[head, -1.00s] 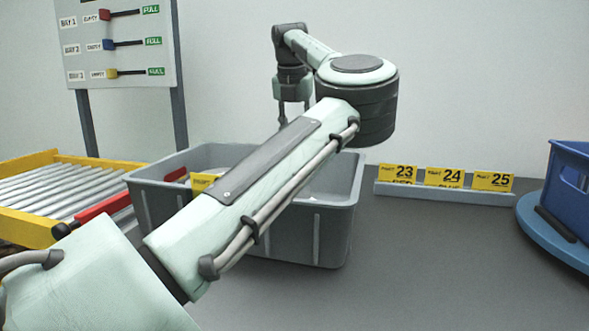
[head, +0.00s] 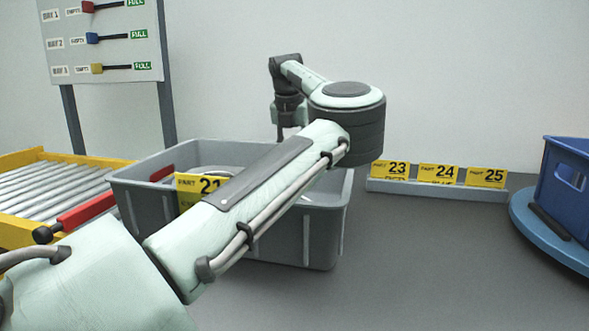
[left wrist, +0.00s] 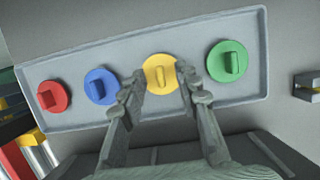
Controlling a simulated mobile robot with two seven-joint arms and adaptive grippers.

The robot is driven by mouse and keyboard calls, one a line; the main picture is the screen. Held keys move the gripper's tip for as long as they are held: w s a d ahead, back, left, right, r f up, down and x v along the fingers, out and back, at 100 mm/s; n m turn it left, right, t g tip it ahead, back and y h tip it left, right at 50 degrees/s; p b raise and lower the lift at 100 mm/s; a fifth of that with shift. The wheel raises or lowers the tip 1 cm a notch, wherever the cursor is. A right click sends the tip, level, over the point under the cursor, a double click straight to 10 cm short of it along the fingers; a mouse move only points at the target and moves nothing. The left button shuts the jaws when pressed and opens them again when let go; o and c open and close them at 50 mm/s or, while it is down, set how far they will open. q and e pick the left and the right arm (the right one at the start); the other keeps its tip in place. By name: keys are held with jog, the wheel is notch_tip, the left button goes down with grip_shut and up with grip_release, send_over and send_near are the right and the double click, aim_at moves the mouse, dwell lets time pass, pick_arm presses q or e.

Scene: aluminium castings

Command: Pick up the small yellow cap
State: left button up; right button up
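The yellow cap (left wrist: 160,73) lies in a shallow grey tray (left wrist: 180,40) in the left wrist view. It is a round disc with a raised grip bar. A red cap (left wrist: 53,96) and a blue cap (left wrist: 101,86) lie to its left, a green cap (left wrist: 228,62) to its right. My left gripper (left wrist: 163,80) is open, with its fingers on either side of the yellow cap's near part. I cannot tell whether they touch it. My right gripper is not in view.
A grey bin (head: 290,235) with a "21" label (head: 197,186) stands under my left arm. A roller conveyor (head: 45,190) is at left, a lever board (head: 100,45) behind it. A label rail (head: 437,190) and a blue crate (head: 565,190) are at right. The grey table front is clear.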

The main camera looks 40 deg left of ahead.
pick_arm(q)
jog(key=shift+c, duration=0.5)
grip_shut()
